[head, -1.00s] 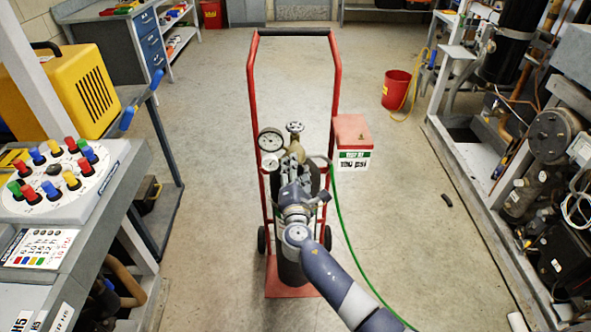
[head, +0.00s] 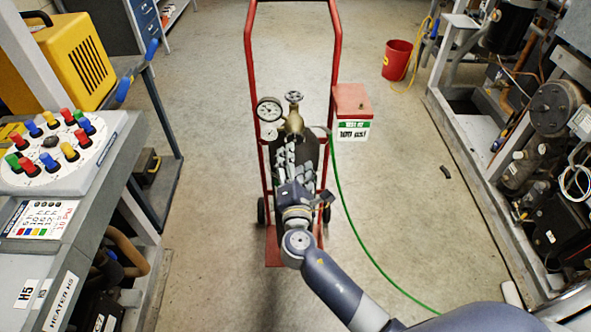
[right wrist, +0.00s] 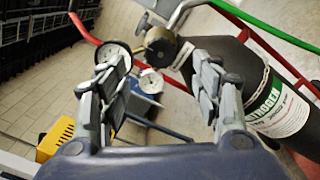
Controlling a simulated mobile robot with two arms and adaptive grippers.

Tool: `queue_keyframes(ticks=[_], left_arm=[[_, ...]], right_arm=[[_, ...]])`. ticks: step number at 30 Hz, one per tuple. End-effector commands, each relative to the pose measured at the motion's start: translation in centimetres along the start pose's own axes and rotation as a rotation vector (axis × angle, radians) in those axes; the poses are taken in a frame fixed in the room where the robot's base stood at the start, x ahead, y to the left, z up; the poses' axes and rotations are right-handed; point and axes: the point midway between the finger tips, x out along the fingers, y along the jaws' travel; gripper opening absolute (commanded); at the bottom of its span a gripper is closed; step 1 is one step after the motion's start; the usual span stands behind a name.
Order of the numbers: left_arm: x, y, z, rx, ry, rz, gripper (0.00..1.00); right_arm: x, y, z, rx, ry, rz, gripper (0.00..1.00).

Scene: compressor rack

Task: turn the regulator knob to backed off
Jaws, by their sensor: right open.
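The regulator, with a brass body (head: 299,121) and two round gauges (head: 269,110), sits atop a dark gas cylinder (head: 309,150) on a red hand cart. A handwheel (head: 294,97) stands above the brass body. My right gripper (head: 287,152) is open and empty, just below and in front of the regulator. In the right wrist view its spread fingers (right wrist: 160,60) face the brass part with a dark round end (right wrist: 160,44). That end may be the knob; I cannot tell its setting. The gauges (right wrist: 112,52) lie at the left finger. My left gripper is not in view.
The red cart frame (head: 334,60) rises around the cylinder. A red box (head: 352,100) hangs at its right, and a green hose (head: 350,225) runs down to the floor. A bench with colored knobs (head: 60,150) stands left, compressor machinery (head: 550,120) right.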

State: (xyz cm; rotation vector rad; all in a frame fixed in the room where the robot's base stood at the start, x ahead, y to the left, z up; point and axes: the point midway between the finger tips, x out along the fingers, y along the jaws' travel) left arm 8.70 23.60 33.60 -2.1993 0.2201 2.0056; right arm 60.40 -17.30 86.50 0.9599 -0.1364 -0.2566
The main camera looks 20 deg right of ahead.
Motion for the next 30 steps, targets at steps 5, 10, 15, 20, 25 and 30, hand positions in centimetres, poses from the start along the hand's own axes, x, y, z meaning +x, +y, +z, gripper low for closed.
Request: queue_keyframes(ticks=[5,10,15,20,25,30], left_arm=[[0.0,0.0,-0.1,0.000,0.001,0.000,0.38],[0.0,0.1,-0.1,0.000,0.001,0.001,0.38],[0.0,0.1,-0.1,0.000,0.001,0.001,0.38],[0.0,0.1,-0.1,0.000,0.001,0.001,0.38],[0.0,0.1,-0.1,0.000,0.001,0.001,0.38],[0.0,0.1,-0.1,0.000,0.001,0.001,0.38]], right_arm=[[-2.3,0.0,0.0,-0.001,-0.001,0.000,0.59],[-2.9,0.0,0.0,-0.001,-0.001,0.000,0.59],[-2.9,0.0,0.0,-0.001,-0.001,0.001,0.59],[-2.9,0.0,0.0,-0.001,-0.001,0.001,0.59],[-2.9,-0.6,-0.3,0.005,0.009,-0.010,0.59],[-3.5,-6.5,-3.9,0.077,0.107,-0.128,0.59]])
